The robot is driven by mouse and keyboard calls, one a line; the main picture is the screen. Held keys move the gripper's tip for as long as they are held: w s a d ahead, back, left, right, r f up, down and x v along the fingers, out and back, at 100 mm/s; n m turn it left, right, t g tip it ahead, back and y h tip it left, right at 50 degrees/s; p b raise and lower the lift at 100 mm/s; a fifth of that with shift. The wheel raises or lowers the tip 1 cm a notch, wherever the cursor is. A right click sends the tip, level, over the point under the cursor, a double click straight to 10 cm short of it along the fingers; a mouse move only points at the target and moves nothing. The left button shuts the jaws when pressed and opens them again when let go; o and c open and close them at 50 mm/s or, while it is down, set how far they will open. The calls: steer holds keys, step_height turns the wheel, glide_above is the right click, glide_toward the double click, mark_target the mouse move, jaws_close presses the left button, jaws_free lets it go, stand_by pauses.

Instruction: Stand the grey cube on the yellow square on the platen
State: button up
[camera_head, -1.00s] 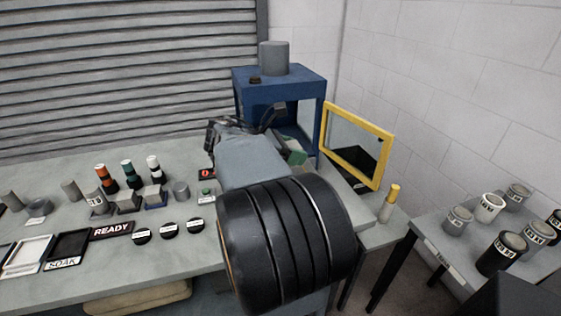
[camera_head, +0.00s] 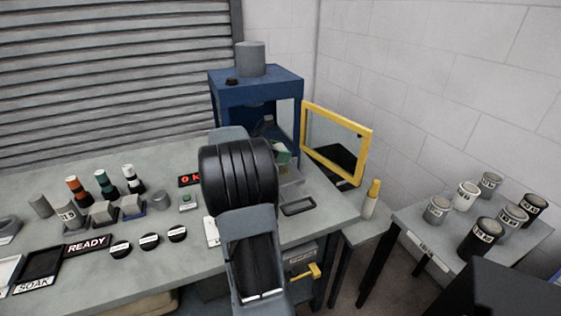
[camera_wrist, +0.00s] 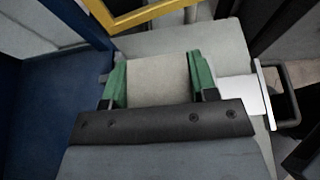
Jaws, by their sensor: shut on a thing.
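My gripper (camera_wrist: 157,88) has two green finger pads. In the wrist view they are shut on the pale grey cube (camera_wrist: 158,76), one pad on each side. The yellow square is not visible in either view. In the head view my arm hides most of the gripper; a bit of green shows in front of the blue press (camera_head: 256,92). The cube cannot be made out there.
The yellow-framed guard (camera_head: 338,142) stands open right of the press; its frame (camera_wrist: 140,14) crosses the top of the wrist view. A blue press wall (camera_wrist: 45,105) is close on the left. A dark tray-like handle (camera_head: 298,207) sits at the right front.

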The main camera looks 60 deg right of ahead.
steer(key=shift+w+d+f, duration=0.1)
steer(key=shift+d+f, duration=0.05)
steer(key=shift+f, duration=0.8)
steer(key=shift+w+d+f, duration=0.1)
steer(key=shift+f, duration=0.8)
steer(key=shift+f+b, duration=0.1)
steer(key=shift+b, duration=0.2)
steer(key=o, duration=1.1)
steer(key=shift+s+f, duration=0.1)
